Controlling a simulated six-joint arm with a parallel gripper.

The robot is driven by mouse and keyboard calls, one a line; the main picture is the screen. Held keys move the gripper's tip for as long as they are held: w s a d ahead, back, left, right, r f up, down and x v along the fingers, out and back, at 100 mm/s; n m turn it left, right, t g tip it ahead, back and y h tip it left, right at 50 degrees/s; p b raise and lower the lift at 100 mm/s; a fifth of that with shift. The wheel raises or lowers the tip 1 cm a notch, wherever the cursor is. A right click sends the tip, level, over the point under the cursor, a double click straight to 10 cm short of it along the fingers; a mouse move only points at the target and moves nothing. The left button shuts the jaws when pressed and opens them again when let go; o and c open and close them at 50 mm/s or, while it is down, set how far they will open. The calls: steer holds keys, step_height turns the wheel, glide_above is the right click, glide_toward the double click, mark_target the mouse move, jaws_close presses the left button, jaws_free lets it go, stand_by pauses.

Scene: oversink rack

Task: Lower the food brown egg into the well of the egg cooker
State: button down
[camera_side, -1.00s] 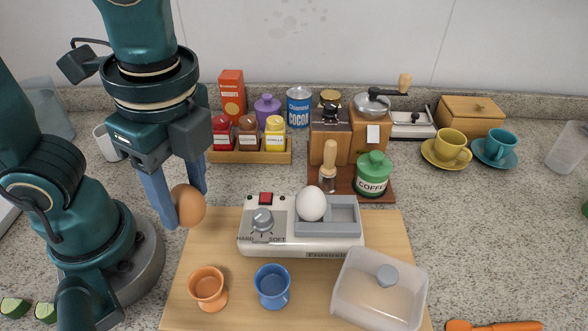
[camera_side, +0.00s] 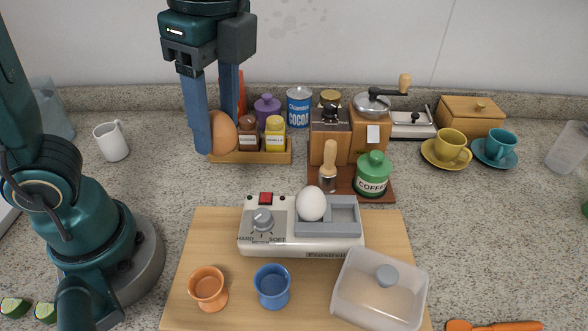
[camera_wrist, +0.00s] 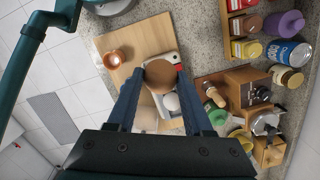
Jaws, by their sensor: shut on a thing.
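The brown egg (camera_side: 223,133) is held between the blue fingers of my gripper (camera_side: 217,132), high above the counter, in front of the bottle rack in the side view. In the wrist view the brown egg (camera_wrist: 160,74) sits between the fingertips of my gripper (camera_wrist: 162,88) and hides part of the cooker. The egg cooker (camera_side: 300,243) stands on a wooden board, with a dial and red switch at its left. A white egg (camera_side: 311,204) sits in the left part of its grey tray. The well to the right (camera_side: 343,216) looks empty.
An orange cup (camera_side: 208,287), a blue cup (camera_side: 272,286) and a clear lid (camera_side: 379,290) stand in front of the cooker on the board (camera_side: 195,251). The bottle rack (camera_side: 262,157), coffee jar (camera_side: 373,174) and grinders stand behind it.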

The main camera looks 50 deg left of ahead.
steer(key=w+d+f, duration=0.6)
steer(key=w+d, duration=0.5)
steer(key=shift+d, duration=0.35)
steer(key=shift+f, duration=0.1)
stand_by(0.6)
steer(key=shift+f, duration=0.45)
steer(key=shift+f, duration=0.1)
stand_by(0.5)
steer(key=shift+c, duration=1.1)
jaws_free()
